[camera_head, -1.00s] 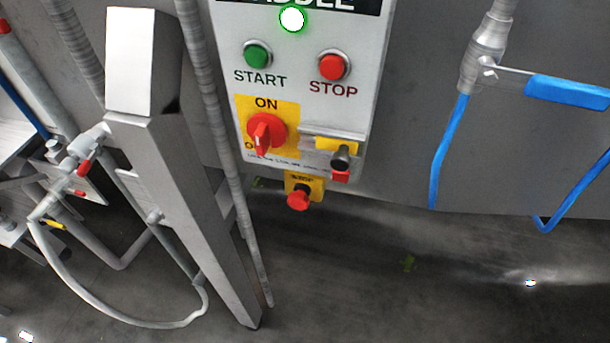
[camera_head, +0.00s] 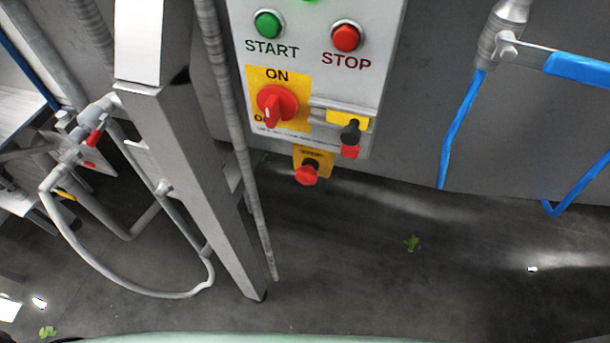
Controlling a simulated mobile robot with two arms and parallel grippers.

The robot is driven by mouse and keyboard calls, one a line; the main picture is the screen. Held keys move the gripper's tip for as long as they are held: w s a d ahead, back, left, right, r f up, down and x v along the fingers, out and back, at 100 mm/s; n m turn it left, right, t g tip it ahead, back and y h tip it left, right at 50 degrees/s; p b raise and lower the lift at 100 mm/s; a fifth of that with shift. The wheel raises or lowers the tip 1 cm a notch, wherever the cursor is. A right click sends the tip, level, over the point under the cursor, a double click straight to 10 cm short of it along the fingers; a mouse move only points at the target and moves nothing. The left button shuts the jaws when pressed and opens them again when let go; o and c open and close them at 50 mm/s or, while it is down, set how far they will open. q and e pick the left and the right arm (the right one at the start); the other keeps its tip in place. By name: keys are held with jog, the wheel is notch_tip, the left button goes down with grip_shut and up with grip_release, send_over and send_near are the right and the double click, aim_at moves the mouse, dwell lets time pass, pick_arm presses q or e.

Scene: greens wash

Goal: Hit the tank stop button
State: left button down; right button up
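A control panel (camera_head: 385,100) hangs on the grey tank wall, its top cut off by the frame. It bears a red button (camera_head: 346,37) labelled STOP and a green button (camera_head: 269,25) labelled START. Below them is a red rotary switch (camera_head: 277,104) on a yellow plate, its handle pointing roughly down. A red mushroom button (camera_head: 307,175) sits on a small yellow box (camera_head: 318,157) under the panel. Neither of my grippers is in view, and nothing touches the buttons.
A steel post (camera_head: 190,170) and a thin pipe (camera_head: 240,150) stand left of the panel. A looped white hose (camera_head: 130,290) hangs farther left. A blue-handled valve (camera_head: 580,68) is at upper right. Dark floor (camera_head: 350,260) with leaf scraps (camera_head: 412,243) lies below.

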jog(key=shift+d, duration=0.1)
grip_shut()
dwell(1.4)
